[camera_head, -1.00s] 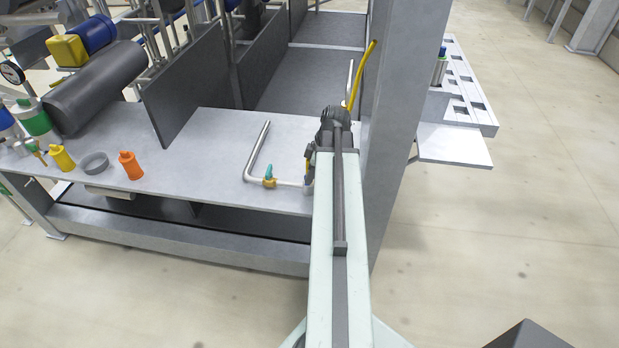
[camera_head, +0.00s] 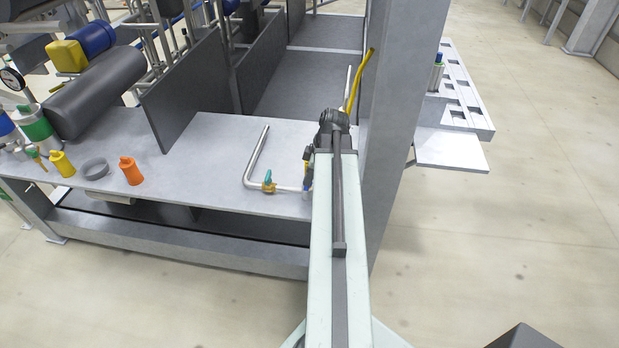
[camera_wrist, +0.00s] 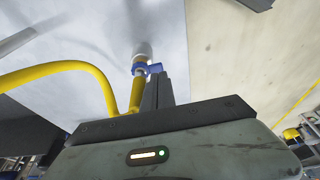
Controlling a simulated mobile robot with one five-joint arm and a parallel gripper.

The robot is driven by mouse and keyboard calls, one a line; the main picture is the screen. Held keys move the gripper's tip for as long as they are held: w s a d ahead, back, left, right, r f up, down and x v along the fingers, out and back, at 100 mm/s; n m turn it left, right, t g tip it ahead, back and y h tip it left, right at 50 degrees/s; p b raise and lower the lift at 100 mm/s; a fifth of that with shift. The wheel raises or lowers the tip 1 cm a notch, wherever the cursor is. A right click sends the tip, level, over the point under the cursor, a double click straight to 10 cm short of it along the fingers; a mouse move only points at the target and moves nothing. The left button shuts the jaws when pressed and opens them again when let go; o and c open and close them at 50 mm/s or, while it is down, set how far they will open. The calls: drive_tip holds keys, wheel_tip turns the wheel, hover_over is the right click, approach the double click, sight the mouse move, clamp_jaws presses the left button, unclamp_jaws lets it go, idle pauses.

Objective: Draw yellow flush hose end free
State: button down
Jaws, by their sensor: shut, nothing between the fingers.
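The yellow flush hose (camera_wrist: 62,70) enters the wrist view from the left and bends down beside my gripper. A yellow length (camera_wrist: 135,98) rises next to it towards a blue-and-yellow fitting (camera_wrist: 140,67) on a pale pipe; the bottom of the bend is partly hidden by the gripper body. My gripper (camera_wrist: 158,90) is shut with nothing between its fingers, close to the right of the hose and fitting. I cannot tell whether they touch. In the head view the hose (camera_head: 360,78) stands up beside the grey post; its lower part and my fingers are hidden behind my arm.
A grey post (camera_head: 400,120) stands close to the right of my arm. A bent pipe with a teal-handled valve (camera_head: 269,183) lies left of it on the bench (camera_head: 215,185). Orange (camera_head: 131,171) and yellow (camera_head: 62,163) bottle-like parts and a grey ring (camera_head: 95,167) stand further left.

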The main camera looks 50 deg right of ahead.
drive_tip(key=p+v, duration=0.9)
drive_tip(key=v, duration=0.2)
drive_tip(key=shift+w+d, duration=0.2)
